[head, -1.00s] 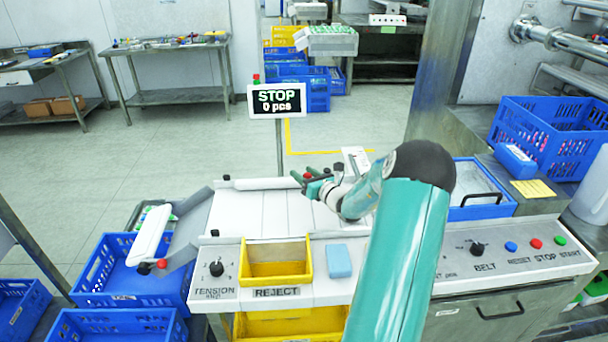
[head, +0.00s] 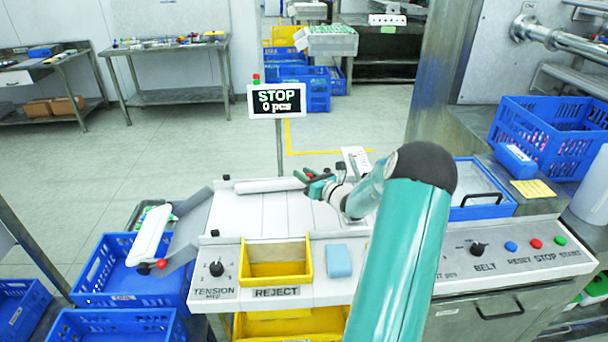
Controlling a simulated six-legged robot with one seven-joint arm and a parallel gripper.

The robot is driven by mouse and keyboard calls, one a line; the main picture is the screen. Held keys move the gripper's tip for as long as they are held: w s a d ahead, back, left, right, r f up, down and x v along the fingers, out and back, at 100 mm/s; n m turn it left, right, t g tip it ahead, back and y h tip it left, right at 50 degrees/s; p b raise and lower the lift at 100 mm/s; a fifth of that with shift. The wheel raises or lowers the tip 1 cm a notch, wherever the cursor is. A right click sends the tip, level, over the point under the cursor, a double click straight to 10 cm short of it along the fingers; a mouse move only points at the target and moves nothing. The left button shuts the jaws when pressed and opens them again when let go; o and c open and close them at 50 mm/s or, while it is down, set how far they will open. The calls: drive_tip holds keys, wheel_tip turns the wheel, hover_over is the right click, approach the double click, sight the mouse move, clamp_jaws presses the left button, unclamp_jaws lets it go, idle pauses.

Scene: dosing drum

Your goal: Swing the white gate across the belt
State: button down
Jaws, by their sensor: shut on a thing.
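The white gate (head: 268,185) is a long low bar lying along the far side of the white belt (head: 262,213), nearly parallel to that edge. Its right end reaches my gripper (head: 308,178). My gripper is at that end, beside a small red knob, and is shut; the fingers and arm partly hide what they hold, which looks like the gate's knob. The belt surface in front of the gate is bare. The sign (head: 276,101) behind reads STOP, 0 pcs.
A yellow REJECT bin (head: 276,282) and a light blue block (head: 339,261) are at the near edge. Control buttons (head: 536,243) are at the right.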

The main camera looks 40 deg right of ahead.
drive_tip(key=s+n+y, duration=0.2)
drive_tip(key=y, duration=0.1)
drive_tip(key=s+n+y, duration=0.1)
drive_tip(key=y, duration=0.1)
drive_tip(key=shift+s+d+g, duration=0.1)
drive_tip(key=shift+d+g, duration=0.15)
drive_tip(key=shift+g, duration=0.05)
drive_tip(key=shift+s+d+n+g+y, duration=0.2)
drive_tip(key=shift+s+n+g+y, duration=0.2)
drive_tip(key=shift+n+y, duration=0.4)
drive_tip(key=shift+s+d+n+g+y, duration=0.15)
drive_tip(key=shift+s+n+g+y, duration=0.3)
drive_tip(key=shift+y, duration=0.6)
drive_tip(key=shift+s+d+n+g+y, duration=0.25)
drive_tip(key=shift+s+n+y, duration=0.3)
drive_tip(key=shift+n+y, duration=0.3)
